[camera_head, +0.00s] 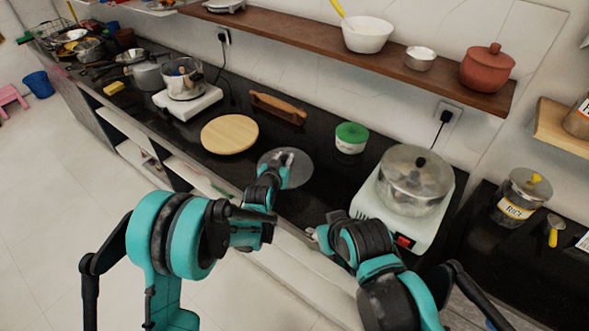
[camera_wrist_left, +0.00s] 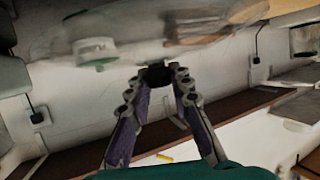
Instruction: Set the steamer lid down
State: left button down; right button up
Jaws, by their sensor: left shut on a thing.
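The steamer lid (camera_head: 299,172) is a round, shiny grey disc over the dark counter, between the wooden board and the green-and-white container. My left gripper (camera_head: 284,160) is above it in the head view. In the left wrist view my left gripper (camera_wrist_left: 160,80) is shut on the lid's black knob (camera_wrist_left: 158,75), with the lid's blurred reflective surface (camera_wrist_left: 140,35) just beyond. I cannot tell whether the lid touches the counter. My right arm is at the lower right in the head view; its fingers are mostly hidden.
A round wooden board (camera_head: 230,134) lies left of the lid. A green-and-white container (camera_head: 350,138) stands to its right, then a steel pot (camera_head: 412,185) on a white cooker (camera_head: 385,205). A wooden rack (camera_head: 278,108) lies behind. The counter's front edge is close.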

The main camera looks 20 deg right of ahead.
aim_at(295, 155)
pick_arm(q)
jog(key=w+d+f, duration=0.1)
jog(key=d+f, duration=0.1)
jog(key=w+d+f+b, duration=0.1)
jog(key=w+d, duration=0.1)
jog(key=shift+w+d+f, duration=0.3)
jog(key=shift+f, duration=0.1)
notch_tip(295, 155, down, 4)
jog(key=shift+r+b, duration=0.1)
jog(key=shift+b, duration=1)
jog(key=shift+a+r, duration=0.1)
jog(key=shift+f, duration=0.25)
jog(key=c, duration=1.4)
grip_release()
jog(key=shift+o, duration=0.2)
jog(key=shift+r, duration=0.1)
